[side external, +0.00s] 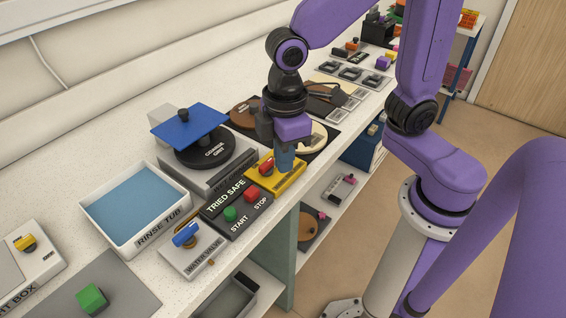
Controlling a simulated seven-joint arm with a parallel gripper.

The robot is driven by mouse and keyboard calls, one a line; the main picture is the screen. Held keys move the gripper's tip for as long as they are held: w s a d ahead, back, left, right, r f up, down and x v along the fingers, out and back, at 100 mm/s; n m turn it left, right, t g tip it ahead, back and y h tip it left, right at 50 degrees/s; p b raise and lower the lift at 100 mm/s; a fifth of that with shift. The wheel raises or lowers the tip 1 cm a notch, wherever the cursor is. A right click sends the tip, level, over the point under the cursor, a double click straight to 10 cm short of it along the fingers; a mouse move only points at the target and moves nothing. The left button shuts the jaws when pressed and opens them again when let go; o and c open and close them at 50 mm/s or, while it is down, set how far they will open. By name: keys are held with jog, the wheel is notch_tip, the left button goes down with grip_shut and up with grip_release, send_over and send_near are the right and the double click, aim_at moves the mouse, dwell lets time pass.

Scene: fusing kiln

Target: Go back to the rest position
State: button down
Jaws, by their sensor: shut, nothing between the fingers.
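My gripper (285,158) is shut and empty. It points down over the front of the white counter (125,115), in front of the yellow panel (284,180) with a red knob. Its fingertips overlap the panel's upper right part in this view. I cannot tell whether they touch it. My purple arm comes down to it from the upper right.
Left of my gripper are the start and stop box (237,212), the grinder (205,150) with a blue plate on top, the rinse tub (137,208) and the water valve (193,247). Round brown and cream discs lie just behind and right of it.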

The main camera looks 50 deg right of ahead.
jog(key=s+d, duration=1)
jog(key=shift+s+d+r, duration=0.15)
jog(key=shift+s+d, duration=0.05)
jog(key=shift+d, duration=0.15)
jog(key=shift+w+a, duration=0.1)
dwell(0.3)
